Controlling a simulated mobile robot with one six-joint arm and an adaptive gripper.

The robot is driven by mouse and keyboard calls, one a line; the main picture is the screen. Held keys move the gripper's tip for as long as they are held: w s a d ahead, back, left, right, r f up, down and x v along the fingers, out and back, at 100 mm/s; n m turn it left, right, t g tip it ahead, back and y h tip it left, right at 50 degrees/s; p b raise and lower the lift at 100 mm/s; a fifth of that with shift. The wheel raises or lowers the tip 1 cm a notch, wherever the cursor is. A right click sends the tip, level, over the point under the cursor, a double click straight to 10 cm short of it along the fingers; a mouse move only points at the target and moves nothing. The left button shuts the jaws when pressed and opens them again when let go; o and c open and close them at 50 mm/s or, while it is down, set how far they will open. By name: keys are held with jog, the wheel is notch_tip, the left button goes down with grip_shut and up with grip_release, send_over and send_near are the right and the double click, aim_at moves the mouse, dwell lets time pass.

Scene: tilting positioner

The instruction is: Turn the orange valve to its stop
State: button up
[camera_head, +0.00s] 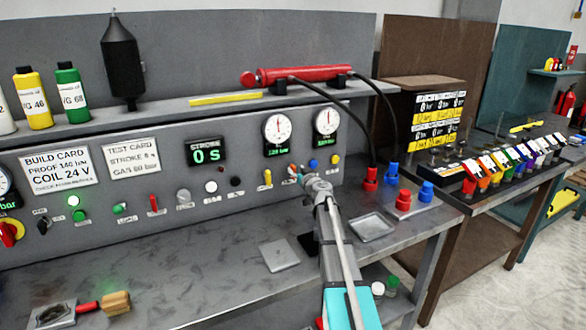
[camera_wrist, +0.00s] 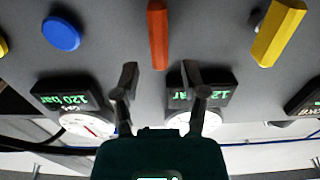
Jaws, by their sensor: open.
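The orange valve (camera_wrist: 158,33) is a narrow straight handle on the grey panel, at the top middle of the wrist view. It lies roughly in line with the gap between my fingers. In the head view it is mostly hidden behind my gripper (camera_head: 308,179). In the wrist view my gripper (camera_wrist: 160,76) is open and empty, with one finger on each side below the valve's near end. I see no finger touching the valve; the exact depth gap cannot be told. The wrist picture appears upside down, with the gauges below the valve.
A yellow lever (camera_wrist: 279,32) and a round blue knob (camera_wrist: 61,34) flank the valve. Two gauges (camera_head: 278,127) sit above it on the panel. Red caps (camera_head: 371,179) and a shallow tray (camera_head: 372,227) stand on the bench to the right.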

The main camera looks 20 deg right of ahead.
aim_at(295, 168)
jog(key=shift+w, duration=1.6)
grip_shut()
